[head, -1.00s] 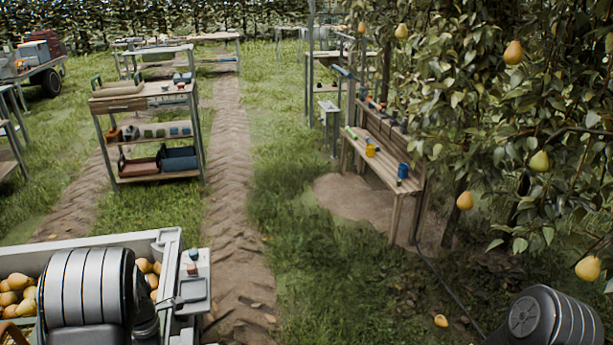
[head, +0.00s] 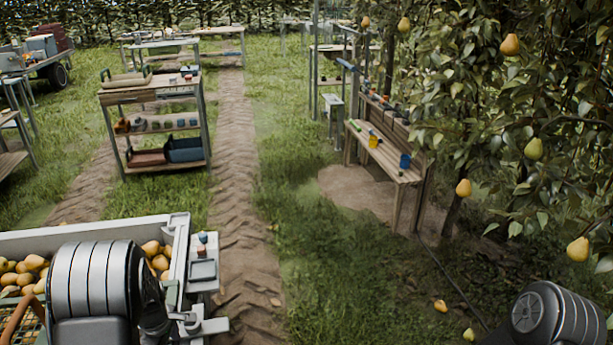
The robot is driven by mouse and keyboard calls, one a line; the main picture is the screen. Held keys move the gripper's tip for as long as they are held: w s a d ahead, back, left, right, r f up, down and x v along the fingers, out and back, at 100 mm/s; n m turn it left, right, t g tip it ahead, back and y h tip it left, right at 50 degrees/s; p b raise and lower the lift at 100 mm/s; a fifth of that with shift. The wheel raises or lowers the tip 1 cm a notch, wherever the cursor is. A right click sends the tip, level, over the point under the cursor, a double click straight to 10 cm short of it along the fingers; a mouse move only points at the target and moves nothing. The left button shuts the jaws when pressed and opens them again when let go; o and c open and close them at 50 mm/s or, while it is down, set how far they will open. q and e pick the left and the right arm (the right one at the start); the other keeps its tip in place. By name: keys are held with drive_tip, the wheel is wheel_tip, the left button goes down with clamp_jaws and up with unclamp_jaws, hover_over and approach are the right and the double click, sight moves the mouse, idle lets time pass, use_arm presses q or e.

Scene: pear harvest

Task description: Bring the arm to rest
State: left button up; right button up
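Part of my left arm (head: 95,285) shows at the lower left, in front of a pale bin (head: 60,238) of yellow pears (head: 22,272). Part of my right arm (head: 553,318) shows at the lower right, over the grass below the pear tree. Neither gripper shows; both are outside the frame, so what they hold cannot be seen.
A pear tree (head: 560,150) with hanging pears fills the right side. A wooden bench (head: 385,160) with cups stands before it. A shelf cart (head: 155,125) stands at the left. A dirt track (head: 235,180) runs clear up the middle. Fallen pears (head: 440,305) lie on the ground.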

use_arm(q)
drive_tip(key=s+d+f+m+h, duration=0.1)
drive_tip(key=s+d+f+m, duration=0.5)
drive_tip(key=d+f+m, duration=0.65)
drive_tip(key=s+d+m+g+h, duration=0.1)
drive_tip(key=s+d+m+h, duration=0.2)
drive_tip(key=s+d, duration=1.3)
drive_tip(key=d+h, duration=0.1)
drive_tip(key=d, duration=0.2)
drive_tip(key=shift+d, duration=0.2)
drive_tip(key=shift+r, duration=0.1)
drive_tip(key=shift+c, duration=0.5)
